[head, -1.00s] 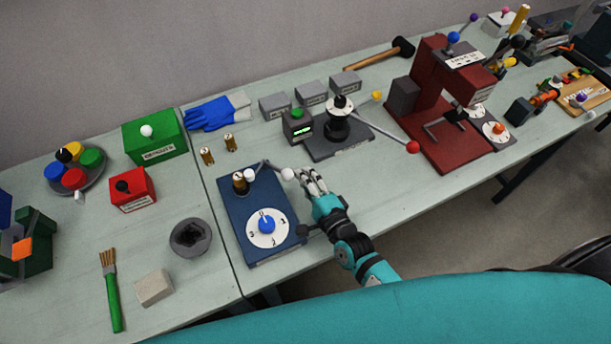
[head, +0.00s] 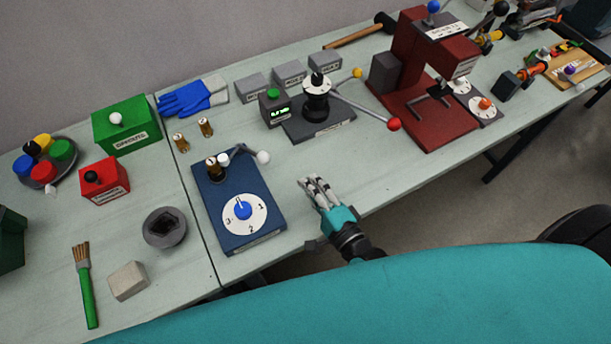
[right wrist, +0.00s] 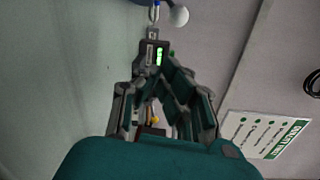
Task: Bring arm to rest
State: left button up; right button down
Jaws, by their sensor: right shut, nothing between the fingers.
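My right gripper (head: 316,182) is over the front strip of the table in the head view, shut and empty. It is to the right of the blue pump device (head: 266,225), apart from it and from the white ball (head: 263,157) on its lever. The device has a white dial with a blue knob (head: 242,211) and a brass fitting at its back left corner. In the right wrist view the gripper fingers (right wrist: 160,85) point up, with nothing held. A white ball (right wrist: 179,15) shows beyond them. My left gripper is not in view.
A black lever stand (head: 316,128) with a red-tipped handle (head: 393,124) and a red press (head: 410,98) stand behind to the right. A grey round socket (head: 165,228), brush (head: 86,290) and block (head: 127,281) lie left. The table's front edge is close to the gripper.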

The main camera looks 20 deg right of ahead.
jog(key=shift+a, duration=0.15)
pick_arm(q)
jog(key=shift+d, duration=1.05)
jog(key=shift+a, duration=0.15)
